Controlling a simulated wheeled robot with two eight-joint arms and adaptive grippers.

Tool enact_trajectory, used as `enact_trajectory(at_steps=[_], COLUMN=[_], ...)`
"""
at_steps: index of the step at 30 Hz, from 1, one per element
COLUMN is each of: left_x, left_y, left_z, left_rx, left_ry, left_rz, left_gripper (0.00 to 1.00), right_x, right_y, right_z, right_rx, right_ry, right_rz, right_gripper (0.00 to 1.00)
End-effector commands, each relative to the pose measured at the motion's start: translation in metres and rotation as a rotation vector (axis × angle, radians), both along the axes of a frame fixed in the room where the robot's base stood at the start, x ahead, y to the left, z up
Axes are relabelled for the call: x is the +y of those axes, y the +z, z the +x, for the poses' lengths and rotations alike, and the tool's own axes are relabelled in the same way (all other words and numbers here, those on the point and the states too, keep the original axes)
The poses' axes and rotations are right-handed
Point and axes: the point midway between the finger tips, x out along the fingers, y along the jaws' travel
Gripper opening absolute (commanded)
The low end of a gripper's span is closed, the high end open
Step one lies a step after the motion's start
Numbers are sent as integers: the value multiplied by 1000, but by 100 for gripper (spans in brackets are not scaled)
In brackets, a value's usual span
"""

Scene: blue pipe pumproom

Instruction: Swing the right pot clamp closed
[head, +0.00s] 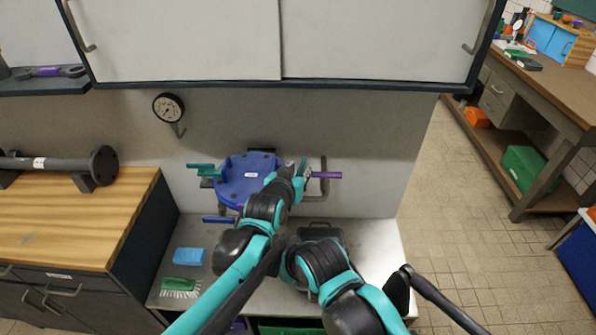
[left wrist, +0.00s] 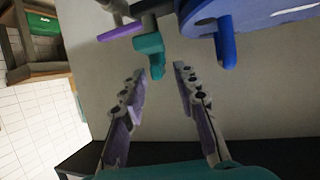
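The blue round pot (head: 240,182) stands against the grey wall panel, with a teal clamp (head: 200,169) on its left side. The right clamp has a purple bar (head: 328,175) sticking out to the right; its teal jaw (left wrist: 150,52) shows in the left wrist view. That jaw stands apart from a blue lug (left wrist: 226,50) on the pot. My left gripper (head: 302,170) is at the pot's right side. In the left wrist view it (left wrist: 160,72) is open and empty, its fingertips just short of the teal jaw. My right gripper does not show.
A grey handle-shaped bracket (head: 324,188) is beside the right clamp. A blue sponge (head: 189,256) and a green brush (head: 180,286) lie on the steel counter (head: 375,250). Wall cabinets (head: 380,40) overhang above. A gauge (head: 168,107) is at upper left.

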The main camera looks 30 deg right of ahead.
Motion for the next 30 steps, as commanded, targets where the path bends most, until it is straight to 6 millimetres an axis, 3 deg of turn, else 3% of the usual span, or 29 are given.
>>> enact_trajectory(at_steps=[1,4,5,17,30], left_x=[0,0,0,2,7], left_y=[0,0,0,-2,-2], left_z=[0,0,0,2,7], left_rx=[0,0,0,9,10], left_ry=[0,0,0,-35,-260], left_rz=[0,0,0,7,5], left_gripper=[30,4,0,0,0], right_x=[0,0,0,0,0], right_y=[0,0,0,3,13], right_z=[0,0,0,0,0], right_rx=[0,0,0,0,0], right_ry=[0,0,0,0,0], right_rz=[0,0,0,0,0], right_gripper=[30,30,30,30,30])
